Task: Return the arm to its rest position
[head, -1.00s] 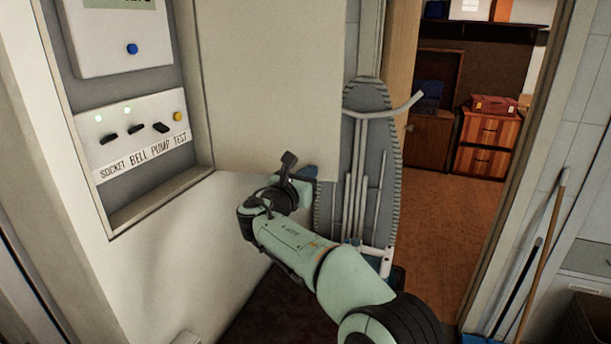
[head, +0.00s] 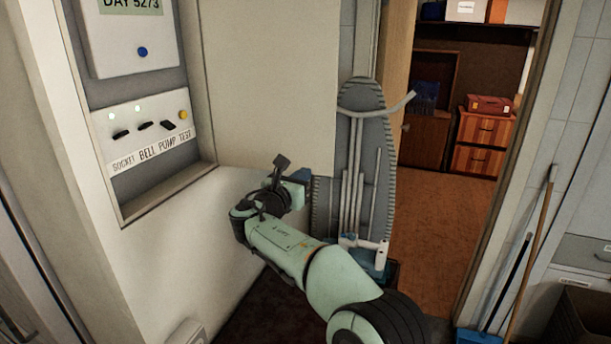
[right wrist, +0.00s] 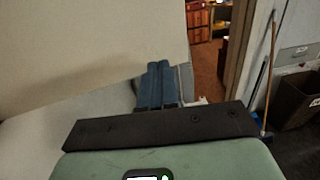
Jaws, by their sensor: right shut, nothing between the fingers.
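My right arm (head: 285,248) reaches in from the lower right in the head view, with its green links and dark joints. My right gripper (head: 299,176) is at its far end, partly hidden behind the wrist, in front of the ironing board. In the right wrist view its two blue fingers (right wrist: 158,86) lie side by side, shut with nothing between them. The gripper touches nothing that I can make out. My left gripper is not in view.
A recessed wall panel (head: 150,131) with switches and a display is at the left. An ironing board (head: 364,150) leans upright beside an open doorway (head: 430,215). A broom (head: 532,250) stands at the right. A wooden cabinet (head: 484,142) is in the room beyond.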

